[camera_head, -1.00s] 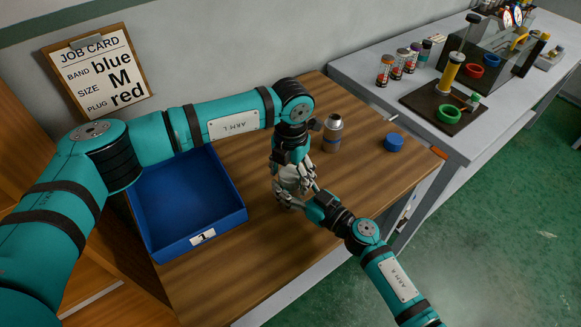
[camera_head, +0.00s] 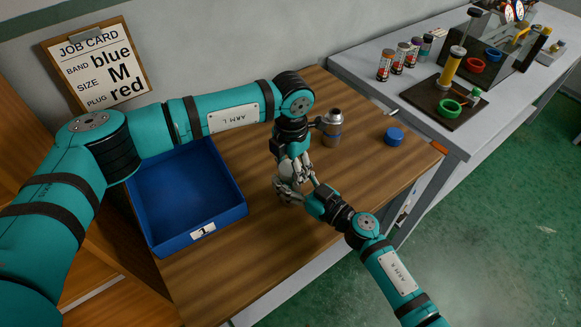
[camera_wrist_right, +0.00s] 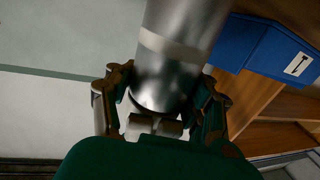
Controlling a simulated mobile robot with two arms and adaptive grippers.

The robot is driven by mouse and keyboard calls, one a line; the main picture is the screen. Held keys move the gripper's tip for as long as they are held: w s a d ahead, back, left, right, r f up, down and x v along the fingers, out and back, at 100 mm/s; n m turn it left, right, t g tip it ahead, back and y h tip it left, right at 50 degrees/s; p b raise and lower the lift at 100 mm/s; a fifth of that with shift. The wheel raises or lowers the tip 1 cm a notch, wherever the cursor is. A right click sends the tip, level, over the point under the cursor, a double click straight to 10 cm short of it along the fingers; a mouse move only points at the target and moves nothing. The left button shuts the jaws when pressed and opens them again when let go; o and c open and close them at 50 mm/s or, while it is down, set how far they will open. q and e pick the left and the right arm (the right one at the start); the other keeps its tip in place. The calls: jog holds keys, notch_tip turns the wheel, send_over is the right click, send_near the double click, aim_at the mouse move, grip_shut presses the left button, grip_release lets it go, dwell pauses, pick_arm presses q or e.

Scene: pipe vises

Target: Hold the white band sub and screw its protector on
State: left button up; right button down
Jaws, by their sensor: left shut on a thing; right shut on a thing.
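The white band sub (camera_wrist_right: 172,55) is a silver metal cylinder with a pale band, large in the right wrist view. Its lower end lies between the fingers of my right gripper (camera_wrist_right: 160,105), which is shut on it. In the head view my left gripper (camera_head: 288,180) points down over the wooden table and is shut around the sub, which the fingers mostly hide there. My right gripper (camera_head: 306,184) meets it from the lower right. A blue protector cap (camera_head: 394,136) lies on the table to the right, apart from both grippers. I cannot make out a protector on the sub.
Another metal sub (camera_head: 333,128) stands upright just behind my left gripper. A blue tray (camera_head: 240,214) sits on the left of the table. A grey bench (camera_head: 372,88) at the right holds several small bottles and a dark board (camera_head: 425,99) with rings. The table front is clear.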

pick_arm(q)
jog(key=o, duration=1.3)
jog(key=shift+r, duration=2.3)
jog(key=shift+c, duration=0.3)
notch_tip(320, 180, up, 4)
jog(key=n, duration=0.3)
jog(key=shift+f, duration=0.25)
